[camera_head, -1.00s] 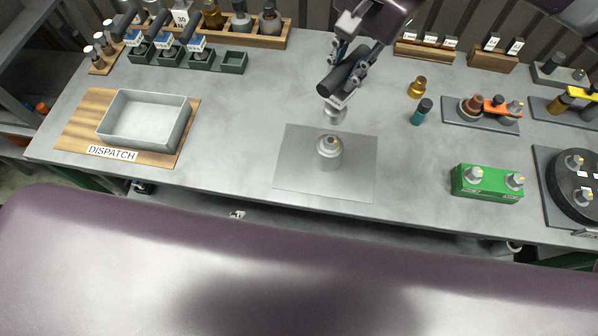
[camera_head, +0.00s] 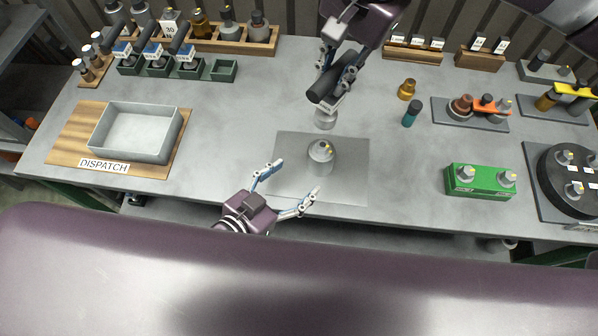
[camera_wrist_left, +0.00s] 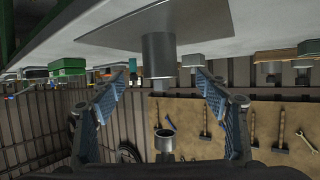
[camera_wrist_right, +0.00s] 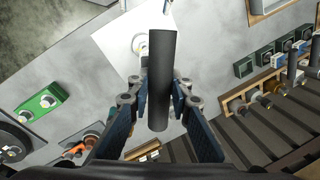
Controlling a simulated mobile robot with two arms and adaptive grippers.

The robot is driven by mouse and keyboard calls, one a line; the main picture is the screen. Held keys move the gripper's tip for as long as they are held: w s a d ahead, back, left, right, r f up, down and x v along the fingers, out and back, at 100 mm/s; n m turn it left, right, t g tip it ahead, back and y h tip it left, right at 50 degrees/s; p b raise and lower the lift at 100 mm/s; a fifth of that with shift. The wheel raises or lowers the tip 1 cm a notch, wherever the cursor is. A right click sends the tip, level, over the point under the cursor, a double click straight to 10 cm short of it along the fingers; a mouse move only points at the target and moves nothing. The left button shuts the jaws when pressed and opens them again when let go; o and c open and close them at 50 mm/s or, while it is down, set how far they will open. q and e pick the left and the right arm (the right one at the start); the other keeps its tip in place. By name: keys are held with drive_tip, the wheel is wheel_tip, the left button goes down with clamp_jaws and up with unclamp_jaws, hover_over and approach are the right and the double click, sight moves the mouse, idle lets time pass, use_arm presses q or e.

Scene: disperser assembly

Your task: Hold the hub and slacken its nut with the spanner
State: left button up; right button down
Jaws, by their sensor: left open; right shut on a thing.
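The hub (camera_head: 321,160) is a grey cylinder standing upright on a flat grey plate (camera_head: 345,190). Its nut (camera_head: 322,148) shows on top with a yellow mark. My left gripper (camera_head: 298,178) is open and empty in front of the hub, its fingers pointing towards it. In the left wrist view the hub (camera_wrist_left: 158,55) shows ahead, between the fingers. My right gripper (camera_head: 331,84) is shut on the black handle of the spanner (camera_head: 322,93). The spanner's pale socket end (camera_head: 326,118) hangs behind and above the hub, apart from it. The handle also shows in the right wrist view (camera_wrist_right: 161,65).
A dispatch tray (camera_head: 176,140) stands on a wooden board at the left. A green block (camera_head: 480,182) and a black round fixture (camera_head: 570,182) stand at the right. Small bottles (camera_head: 409,112) stand right of the spanner. The table around the plate is clear.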

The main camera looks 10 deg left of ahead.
sight(321, 158)
use_arm(q)
drive_tip(key=x, duration=1.2)
clamp_jaws()
drive_tip(key=shift+c, duration=1.8)
unclamp_jaws()
drive_tip(key=shift+c, duration=0.4)
drive_tip(key=c, duration=1.3)
drive_tip(key=shift+o, duration=0.2)
drive_tip(key=shift+r, duration=0.1)
